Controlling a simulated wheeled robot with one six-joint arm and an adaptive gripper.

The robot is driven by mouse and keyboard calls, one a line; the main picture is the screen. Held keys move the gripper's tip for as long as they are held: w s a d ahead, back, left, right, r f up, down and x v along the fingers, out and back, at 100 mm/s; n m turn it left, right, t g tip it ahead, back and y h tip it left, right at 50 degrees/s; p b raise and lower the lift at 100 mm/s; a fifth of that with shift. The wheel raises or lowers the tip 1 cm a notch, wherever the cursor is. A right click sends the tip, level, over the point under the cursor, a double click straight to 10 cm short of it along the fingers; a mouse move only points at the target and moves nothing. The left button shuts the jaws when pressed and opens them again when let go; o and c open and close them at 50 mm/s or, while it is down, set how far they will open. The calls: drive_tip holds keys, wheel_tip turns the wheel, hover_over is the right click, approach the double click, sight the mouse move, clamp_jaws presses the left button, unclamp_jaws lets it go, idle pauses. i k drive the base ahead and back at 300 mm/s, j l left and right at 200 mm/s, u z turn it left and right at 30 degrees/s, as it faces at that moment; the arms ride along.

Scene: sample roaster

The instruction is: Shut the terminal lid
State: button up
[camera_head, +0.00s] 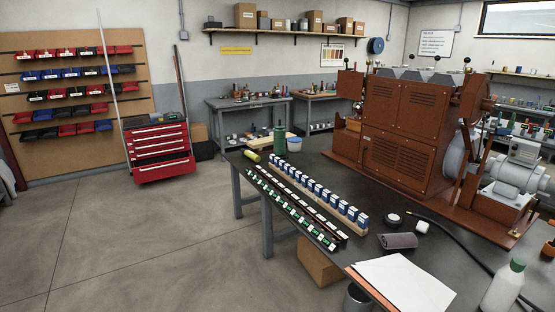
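A grey motor (515,183) sits on the red-brown base of the sample roaster (400,130), at the right of the workbench. A small box (525,151) stands on top of the motor and looks like its terminal box. It is too small to tell its lid apart or to see whether the lid is open or shut. My gripper is not in view.
The dark workbench (335,177) carries rows of blue-and-white blocks (315,184) and green-and-white pieces (290,208). Open floor (130,245) is at left.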

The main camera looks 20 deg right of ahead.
sight(524, 150)
drive_tip(key=i+l+u, duration=0.15)
drive_tip(key=i, duration=1.25)
drive_tip(key=i+j+z, duration=0.1)
drive_tip(key=i+z, duration=0.3)
drive_tip(key=i+j+z, duration=0.2)
drive_tip(key=z, duration=0.25)
drive_tip(key=i+z, duration=0.2)
drive_tip(key=z, duration=0.25)
drive_tip(key=i+j+z, duration=0.1)
drive_tip(key=z, duration=0.35)
drive_tip(key=i+j+z, duration=0.2)
drive_tip(key=z, duration=0.25)
drive_tip(key=i+j+z, duration=0.2)
drive_tip(key=z, duration=0.3)
